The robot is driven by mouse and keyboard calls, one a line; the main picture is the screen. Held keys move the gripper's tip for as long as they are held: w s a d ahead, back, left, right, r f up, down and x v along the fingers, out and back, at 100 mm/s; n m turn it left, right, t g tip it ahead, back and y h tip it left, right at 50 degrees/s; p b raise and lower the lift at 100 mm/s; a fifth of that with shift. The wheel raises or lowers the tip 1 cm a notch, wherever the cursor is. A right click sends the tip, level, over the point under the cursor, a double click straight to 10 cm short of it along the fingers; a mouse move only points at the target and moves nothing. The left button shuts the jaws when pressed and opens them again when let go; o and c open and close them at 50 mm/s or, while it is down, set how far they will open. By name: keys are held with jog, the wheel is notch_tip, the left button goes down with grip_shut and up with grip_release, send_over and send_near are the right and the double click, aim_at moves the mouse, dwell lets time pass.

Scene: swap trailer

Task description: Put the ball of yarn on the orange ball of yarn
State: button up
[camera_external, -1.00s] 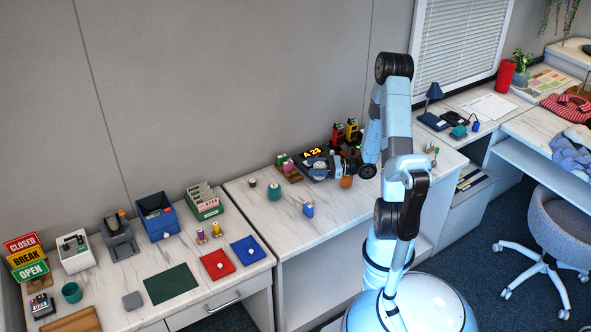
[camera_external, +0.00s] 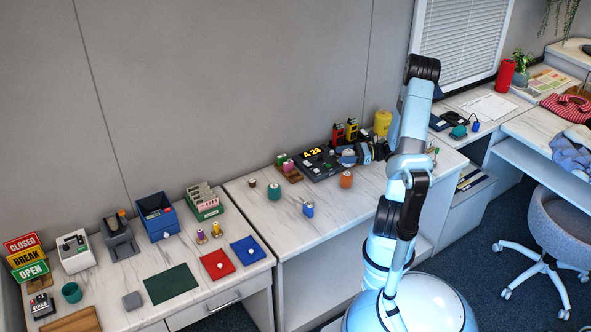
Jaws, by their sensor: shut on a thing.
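A small orange round thing (camera_external: 346,180), which looks like the orange ball of yarn, stands on the middle desk, close to its front right part. My gripper (camera_external: 350,157) is just behind it, low over the right end of the dark console, and apart from it as far as I can tell. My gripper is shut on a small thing. The jaws are tiny here and partly hidden, so I cannot make out clearly what they hold or its colour.
The dark console (camera_external: 318,164) with a lit display is beside my gripper. A yellow cylinder (camera_external: 382,122) stands behind. The desk's front (camera_external: 345,213) is clear.

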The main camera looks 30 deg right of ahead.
jog(key=shift+f, duration=2.35)
jog(key=o, duration=1)
jog(key=shift+f, duration=0.1)
jog(key=shift+o, duration=0.2)
